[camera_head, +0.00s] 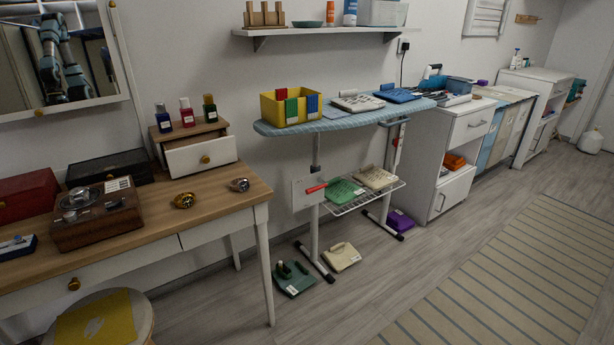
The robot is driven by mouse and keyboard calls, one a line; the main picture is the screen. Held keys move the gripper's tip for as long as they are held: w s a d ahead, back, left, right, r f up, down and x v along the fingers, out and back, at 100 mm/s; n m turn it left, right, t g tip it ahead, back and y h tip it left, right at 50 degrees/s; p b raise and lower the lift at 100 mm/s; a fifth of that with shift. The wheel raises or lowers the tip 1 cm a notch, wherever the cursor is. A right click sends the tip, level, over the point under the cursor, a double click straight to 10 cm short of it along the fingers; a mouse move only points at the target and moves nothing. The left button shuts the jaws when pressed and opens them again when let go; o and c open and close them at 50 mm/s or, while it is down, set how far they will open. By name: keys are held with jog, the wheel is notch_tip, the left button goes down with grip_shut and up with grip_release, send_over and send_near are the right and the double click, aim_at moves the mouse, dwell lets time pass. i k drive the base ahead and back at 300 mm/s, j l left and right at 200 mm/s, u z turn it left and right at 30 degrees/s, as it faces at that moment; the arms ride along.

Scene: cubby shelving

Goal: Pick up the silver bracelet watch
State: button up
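A small silver bracelet watch (240,184) lies on the wooden top of the dressing table (222,198), near its right end. A similar gold watch (184,200) lies to its left, apart from it. Nothing covers the silver watch. My gripper is not directly in view. The mirror (25,60) at the upper left reflects bluish-grey robot arm links, and no fingers can be made out there.
Left of the watches stand a brown wooden box (97,225), a black box (110,167) and a red box (25,195). A small drawer unit (200,155) with several bottles stands behind. A stool (100,318) is in front. An ironing board (345,115) stands right.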

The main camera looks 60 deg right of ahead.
aim_at(243, 185)
jog(key=k+l+z, duration=0.1)
jog(key=l+z, duration=0.15)
jog(key=l, duration=0.65)
jog(key=l+z, duration=0.25)
jog(key=l, duration=0.65)
jog(key=l+u, duration=0.3)
jog(key=l, duration=0.65)
jog(key=k+l+u, duration=0.1)
jog(key=l+u, duration=0.25)
jog(key=l, duration=0.6)
jog(key=l+u, duration=0.4)
jog(key=k+l+u, duration=0.15)
jog(key=l+u, duration=0.25)
jog(key=k+l+u, duration=0.1)
jog(key=l+u, duration=0.35)
jog(key=j, duration=0.1)
